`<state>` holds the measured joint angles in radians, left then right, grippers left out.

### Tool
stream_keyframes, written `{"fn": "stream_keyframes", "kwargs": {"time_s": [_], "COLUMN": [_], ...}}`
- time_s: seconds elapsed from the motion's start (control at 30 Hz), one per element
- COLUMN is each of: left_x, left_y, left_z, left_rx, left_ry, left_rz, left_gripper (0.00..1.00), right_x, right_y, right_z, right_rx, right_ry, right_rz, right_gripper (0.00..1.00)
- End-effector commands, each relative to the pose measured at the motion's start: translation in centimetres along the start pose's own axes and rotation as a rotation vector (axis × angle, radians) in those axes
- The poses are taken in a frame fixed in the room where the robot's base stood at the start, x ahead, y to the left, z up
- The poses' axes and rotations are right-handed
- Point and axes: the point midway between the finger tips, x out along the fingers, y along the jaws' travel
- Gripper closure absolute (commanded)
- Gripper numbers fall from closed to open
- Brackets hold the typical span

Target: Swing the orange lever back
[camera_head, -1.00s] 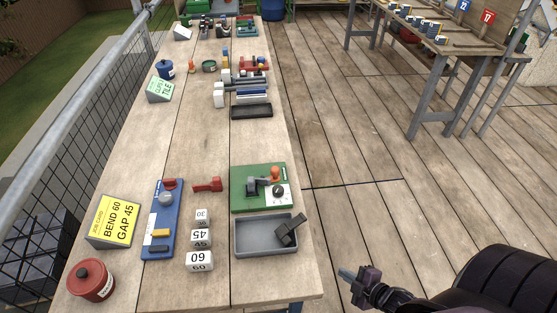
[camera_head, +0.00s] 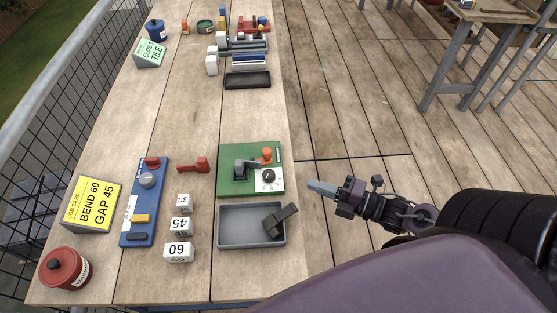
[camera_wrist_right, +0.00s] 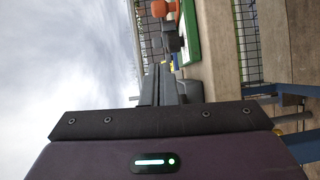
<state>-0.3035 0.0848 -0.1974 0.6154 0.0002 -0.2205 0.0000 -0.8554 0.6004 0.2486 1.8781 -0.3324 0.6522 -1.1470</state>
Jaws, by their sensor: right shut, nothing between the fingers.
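The orange lever (camera_head: 267,154) stands on a green board (camera_head: 236,183) at the right side of the bench, beside a dark grey clamp-like block (camera_head: 243,168) and a white plate with a black knob (camera_head: 268,176). In the right wrist view the orange lever (camera_wrist_right: 159,9) shows at the top, with the green board edge (camera_wrist_right: 188,25). My right gripper (camera_head: 318,187) is right of the board, past the bench edge, apart from it. Its fingers (camera_wrist_right: 163,85) are together and hold nothing. My left gripper is not in view.
A grey tray (camera_head: 229,238) with a dark block (camera_head: 281,220) lies in front of the board. A red handle piece (camera_head: 195,165), a blue panel (camera_head: 134,228), number blocks (camera_head: 180,227), a yellow job card (camera_head: 91,204) and a red pot (camera_head: 64,268) are to the left.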

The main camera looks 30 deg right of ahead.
Motion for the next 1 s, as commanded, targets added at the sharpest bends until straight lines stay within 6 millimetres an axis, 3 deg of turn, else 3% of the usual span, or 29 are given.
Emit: {"fn": "stream_keyframes", "kwargs": {"time_s": [0.53, 0.73, 1.0], "left_x": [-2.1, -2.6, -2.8], "left_y": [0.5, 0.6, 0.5], "left_z": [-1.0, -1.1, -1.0], "left_rx": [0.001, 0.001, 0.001], "left_ry": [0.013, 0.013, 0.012], "left_rz": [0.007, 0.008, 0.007], "left_gripper": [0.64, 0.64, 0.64], "right_x": [10.0, 11.6, 12.3], "right_y": [0.4, 0.2, 0.0], "right_z": [0.1, 2.1, 2.8], "right_rx": [0.001, -0.001, 0.001], "right_ry": [0.0, -0.001, 0.001], "right_rz": [0.005, 0.002, 0.0], "right_gripper": [1.0, 1.0, 1.0]}}
